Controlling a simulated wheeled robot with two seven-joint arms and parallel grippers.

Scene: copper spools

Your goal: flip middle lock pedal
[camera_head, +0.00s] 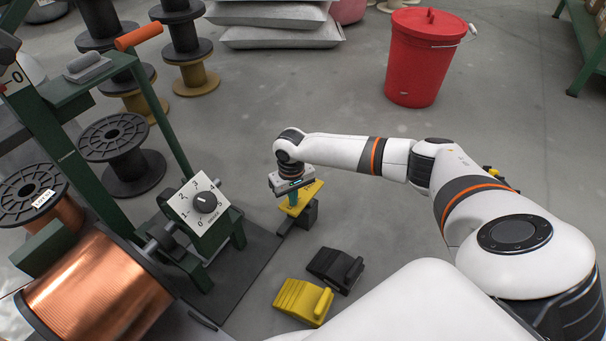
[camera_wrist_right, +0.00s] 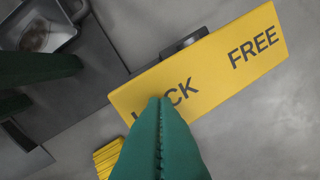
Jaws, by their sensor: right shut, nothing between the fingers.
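The yellow lock pedal (camera_head: 303,197) sits low beside the green machine frame, on a dark block. In the right wrist view the pedal plate (camera_wrist_right: 215,80) reads LOCK and FREE. My right gripper (camera_head: 293,207) is over the pedal in the head view. In the right wrist view its green fingers (camera_wrist_right: 160,105) are closed together with nothing between them and cover part of the word LOCK. I cannot tell whether the fingertips touch the plate. My left gripper is not in view.
A dial box (camera_head: 204,204) and a copper spool (camera_head: 100,290) are on the machine at left. A black wedge (camera_head: 335,268) and a yellow wedge (camera_head: 302,300) lie on the floor nearer me. A red bin (camera_head: 421,65) stands far back. Floor right of the pedal is clear.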

